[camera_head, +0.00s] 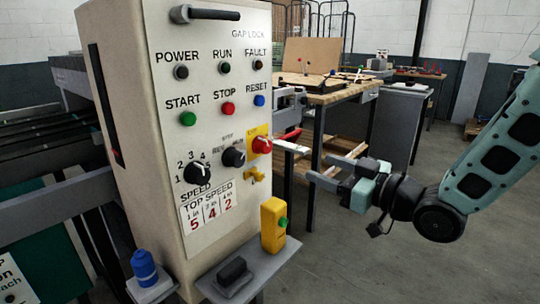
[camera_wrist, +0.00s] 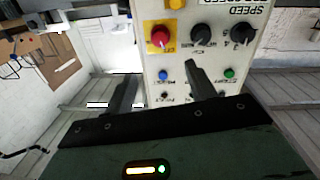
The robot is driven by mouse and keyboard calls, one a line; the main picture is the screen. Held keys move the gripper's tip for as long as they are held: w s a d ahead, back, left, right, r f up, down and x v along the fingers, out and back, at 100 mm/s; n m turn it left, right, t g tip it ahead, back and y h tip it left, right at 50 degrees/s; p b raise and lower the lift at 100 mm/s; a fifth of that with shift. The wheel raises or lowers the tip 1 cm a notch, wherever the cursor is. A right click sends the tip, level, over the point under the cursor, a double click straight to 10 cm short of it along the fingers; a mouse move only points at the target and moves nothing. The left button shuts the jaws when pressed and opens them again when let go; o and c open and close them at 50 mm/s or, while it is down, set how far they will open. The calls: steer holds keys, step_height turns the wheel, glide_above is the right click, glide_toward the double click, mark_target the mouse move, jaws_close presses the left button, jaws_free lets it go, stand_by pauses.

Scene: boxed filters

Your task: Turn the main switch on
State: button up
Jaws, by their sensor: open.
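The control panel (camera_head: 215,60) is a cream upright cabinet. The main switch appears to be the red rotary knob (camera_head: 262,145) on a yellow plate, low at the panel's right edge. In the wrist view, which shows the panel upside down, the red knob (camera_wrist: 160,38) sits on its yellow plate above the fingers. My gripper (camera_head: 322,169) is open and empty, to the right of the panel and apart from the knob. In the wrist view my gripper (camera_wrist: 157,84) has its two fingers spread, pointing toward the panel. The POWER lamp (camera_head: 181,72) looks dark.
A yellow part (camera_head: 256,174) sits just below the knob. A black selector (camera_head: 233,157) and a speed knob (camera_head: 197,173) are to its left. A yellow box with a green button (camera_head: 273,224) stands on a shelf below. A wooden workbench (camera_head: 335,95) is behind my gripper.

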mark_target(268, 148)
steer(key=p+x, duration=0.1)
steer(key=x, duration=1.5)
steer(key=shift+w+a, duration=0.1)
steer(key=c, duration=1)
